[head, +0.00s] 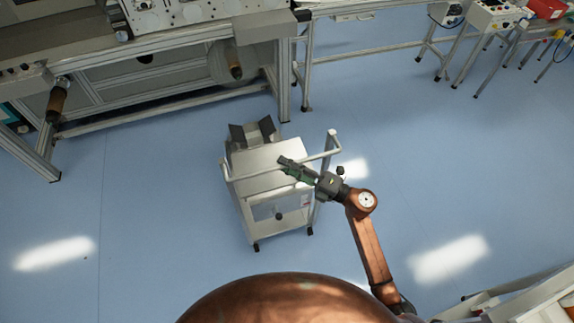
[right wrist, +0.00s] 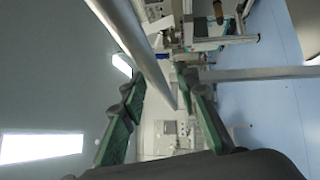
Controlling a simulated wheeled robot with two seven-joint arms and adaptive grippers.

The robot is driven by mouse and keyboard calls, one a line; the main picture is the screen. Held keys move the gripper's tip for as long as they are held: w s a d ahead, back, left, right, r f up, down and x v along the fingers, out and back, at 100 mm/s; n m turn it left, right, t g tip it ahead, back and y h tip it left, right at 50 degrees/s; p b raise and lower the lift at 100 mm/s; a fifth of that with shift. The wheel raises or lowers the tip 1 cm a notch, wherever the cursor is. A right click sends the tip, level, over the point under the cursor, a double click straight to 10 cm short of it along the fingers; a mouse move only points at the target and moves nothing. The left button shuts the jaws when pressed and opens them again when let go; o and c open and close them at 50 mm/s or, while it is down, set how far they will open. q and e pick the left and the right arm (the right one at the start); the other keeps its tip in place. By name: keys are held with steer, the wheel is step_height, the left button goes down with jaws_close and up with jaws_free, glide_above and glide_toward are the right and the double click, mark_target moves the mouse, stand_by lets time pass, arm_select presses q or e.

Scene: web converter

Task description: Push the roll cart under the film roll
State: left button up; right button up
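The roll cart (head: 262,160) is a pale wheeled cart with a dark V-shaped cradle (head: 237,134) at its far end and a white push handle (head: 333,146) on its near side. My right gripper (head: 284,164) is at the handle, above the cart's top. In the right wrist view, the green fingers of the right gripper (right wrist: 158,85) are spread apart, with a pale bar (right wrist: 140,40) passing between them; contact is unclear. A pale round shape, probably the film roll (head: 218,64), sits around a brown core under the machine, partly hidden. My left gripper is out of view.
The converter machine frame (head: 284,85) stands beyond the cart, with a metal leg just behind and right of the cradle. Another brown core (head: 58,100) is at left. Blue floor (head: 150,200) is clear on both sides of the cart. Benches stand at upper right.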

steer(key=shift+c, duration=0.6)
jaws_close()
